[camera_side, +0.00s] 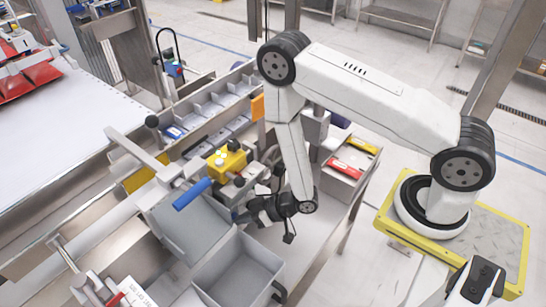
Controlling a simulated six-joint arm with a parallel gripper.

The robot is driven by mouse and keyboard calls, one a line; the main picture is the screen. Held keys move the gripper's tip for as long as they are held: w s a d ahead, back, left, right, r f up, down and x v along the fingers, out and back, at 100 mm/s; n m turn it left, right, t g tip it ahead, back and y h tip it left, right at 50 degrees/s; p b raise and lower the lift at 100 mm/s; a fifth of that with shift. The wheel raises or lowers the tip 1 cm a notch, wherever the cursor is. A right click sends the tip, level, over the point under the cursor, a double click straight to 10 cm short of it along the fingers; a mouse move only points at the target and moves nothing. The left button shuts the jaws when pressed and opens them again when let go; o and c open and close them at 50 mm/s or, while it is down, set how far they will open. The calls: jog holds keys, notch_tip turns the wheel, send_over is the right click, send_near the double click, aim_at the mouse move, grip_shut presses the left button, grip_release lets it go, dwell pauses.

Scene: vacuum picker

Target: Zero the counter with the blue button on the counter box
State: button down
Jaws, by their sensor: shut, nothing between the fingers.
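My gripper (240,216) is dark and low over the middle of the bench, just above the open grey bin and right of the blue handle. Its fingers point left and are shut with nothing between them; the tips are small and partly lost against the dark parts around them. A yellow box (230,158) with small pale knobs on top stands above and left of my gripper, apart from it. I cannot tell whether it is the counter box. I cannot make out a blue button or a counter display in this view.
A blue handle (192,194) juts out left of my gripper. A grey open bin (238,270) stands below it. A divided grey tray (215,105) lies behind the yellow box. A bin with red and yellow items (349,165) is at right. Bare bench lies right of my gripper.

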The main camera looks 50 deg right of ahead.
jog(key=shift+s, duration=0.8)
jog(key=shift+s, duration=0.1)
jog(key=shift+s, duration=2.4)
jog(key=shift+w, duration=0.15)
jog(key=d+r+m+g+h, duration=0.1)
jog(key=d+r+g+h, duration=0.1)
jog(key=d+r, duration=0.2)
jog(key=s+d+r+m+g+h, duration=0.1)
jog(key=d+r+m+g+h, duration=0.1)
jog(key=r, duration=0.8)
jog(key=s+d+r+m+g+h, duration=0.1)
jog(key=d+r+g+h, duration=0.2)
jog(key=d+r, duration=0.3)
notch_tip(320, 180, up, 2)
jog(key=shift+d+r+m+h, duration=0.1)
jog(key=shift+d+m+h, duration=0.2)
jog(key=shift+d+m, duration=0.1)
